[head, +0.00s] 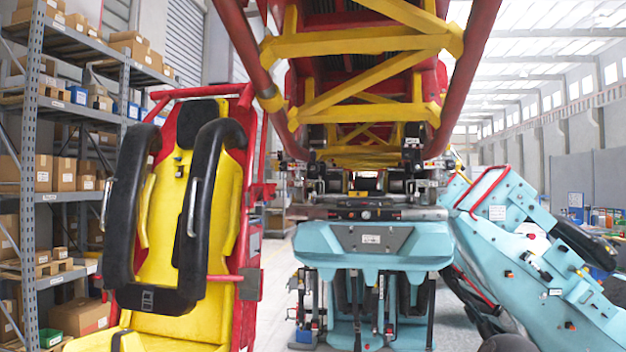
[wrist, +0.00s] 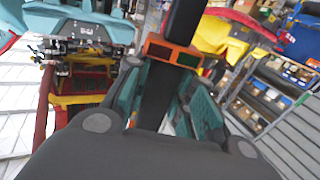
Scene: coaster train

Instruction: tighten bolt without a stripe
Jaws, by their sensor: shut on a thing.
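In the wrist view my gripper (wrist: 165,100) has its teal and dark fingers closed around a long black bar-shaped tool (wrist: 183,20) with an orange-red collar (wrist: 172,52). The tool's far end runs out of the top of the view. Small dark round fittings show on the tilted teal panel (head: 500,235) at the right of the head view. They are too small to tell which are bolts or which carry a stripe. My gripper cannot be made out in the head view.
A yellow seat with black restraints (head: 205,200) stands at the left, in a red frame. A teal car front (head: 375,245) is in the middle, under red and yellow track beams (head: 360,45). Shelves with boxes (head: 60,190) line the left wall.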

